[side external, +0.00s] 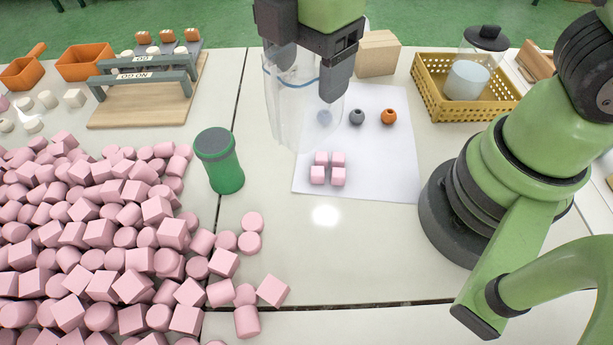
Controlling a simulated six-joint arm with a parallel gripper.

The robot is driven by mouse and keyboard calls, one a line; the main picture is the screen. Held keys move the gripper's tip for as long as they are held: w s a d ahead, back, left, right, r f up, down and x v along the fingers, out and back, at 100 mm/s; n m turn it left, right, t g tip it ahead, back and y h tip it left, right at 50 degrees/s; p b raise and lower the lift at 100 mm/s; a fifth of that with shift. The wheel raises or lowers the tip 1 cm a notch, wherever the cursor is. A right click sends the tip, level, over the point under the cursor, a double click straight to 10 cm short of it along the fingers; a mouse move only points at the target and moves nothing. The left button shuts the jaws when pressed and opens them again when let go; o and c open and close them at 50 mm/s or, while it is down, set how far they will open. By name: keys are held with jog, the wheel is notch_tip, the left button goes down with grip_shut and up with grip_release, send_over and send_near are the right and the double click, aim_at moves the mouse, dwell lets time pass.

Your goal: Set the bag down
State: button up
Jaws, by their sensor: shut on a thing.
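My gripper (318,75) is at the top middle, pointing down, with its dark fingers at the top of a clear bag (290,110). The bag is see-through with a blue line near its top edge. It hangs upright from my gripper over the left part of a white sheet (390,165). I cannot tell whether the bag's bottom touches the surface. The bag's upper part is partly hidden by the fingers.
Several pink blocks (110,230) cover the left. A green jar (222,165) stands left of the sheet. Small pink cubes (328,170), a grey bead (356,117) and an orange bead (388,116) lie on the sheet. A yellow basket (430,98) and wooden block (378,54) stand behind.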

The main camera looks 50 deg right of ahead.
notch_tip(320, 180, down, 12)
jog(key=shift+f, duration=0.1)
dwell(0.5)
jog(key=shift+f, duration=0.15)
jog(key=o, duration=0.9)
